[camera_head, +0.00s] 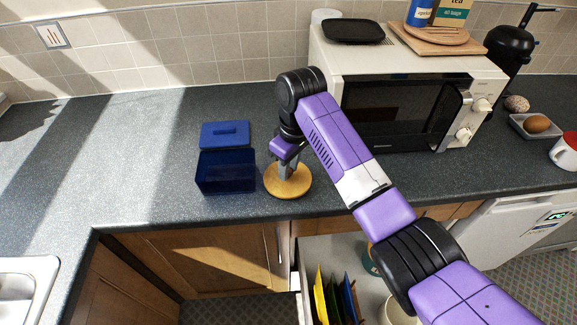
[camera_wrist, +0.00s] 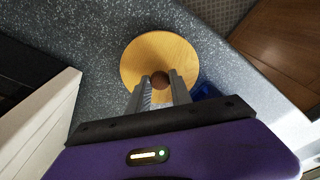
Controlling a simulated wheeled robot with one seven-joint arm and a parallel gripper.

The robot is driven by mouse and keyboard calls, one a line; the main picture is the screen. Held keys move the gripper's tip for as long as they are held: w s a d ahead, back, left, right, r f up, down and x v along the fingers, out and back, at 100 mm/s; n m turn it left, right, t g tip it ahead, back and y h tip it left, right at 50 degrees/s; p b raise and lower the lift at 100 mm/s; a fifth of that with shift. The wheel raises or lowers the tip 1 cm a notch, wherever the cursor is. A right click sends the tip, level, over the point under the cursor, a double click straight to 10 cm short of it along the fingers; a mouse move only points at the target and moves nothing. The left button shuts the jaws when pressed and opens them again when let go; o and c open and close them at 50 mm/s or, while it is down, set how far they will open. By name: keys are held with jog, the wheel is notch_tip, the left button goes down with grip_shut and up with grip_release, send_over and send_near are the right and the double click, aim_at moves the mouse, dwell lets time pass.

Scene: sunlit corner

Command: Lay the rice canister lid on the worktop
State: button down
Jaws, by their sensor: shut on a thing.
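The rice canister lid, a round light-wood disc (camera_head: 290,184) with a dark brown knob, is at the worktop's front edge, right of a blue box. It looks level; I cannot tell whether it rests on the worktop or hangs just above it. It also shows in the wrist view (camera_wrist: 150,48), where the knob (camera_wrist: 161,78) sits between the fingers. My gripper (camera_head: 288,172) points down over the disc and is shut on the knob. The worktop (camera_head: 150,150) is grey and speckled. I cannot identify the rice canister for certain.
An open blue box (camera_head: 226,176) stands left of the disc, with a blue lid (camera_head: 225,134) behind it. A white microwave (camera_head: 400,100) stands behind my arm. Below is an open drawer with several coloured plates (camera_head: 335,300). The worktop further left is clear.

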aim_at(293, 180)
jog(key=shift+f, duration=0.1)
jog(key=c, duration=1.2)
grip_release()
jog(key=shift+o, duration=0.2)
notch_tip(293, 180, up, 12)
jog(key=s+d+p, duration=0.1)
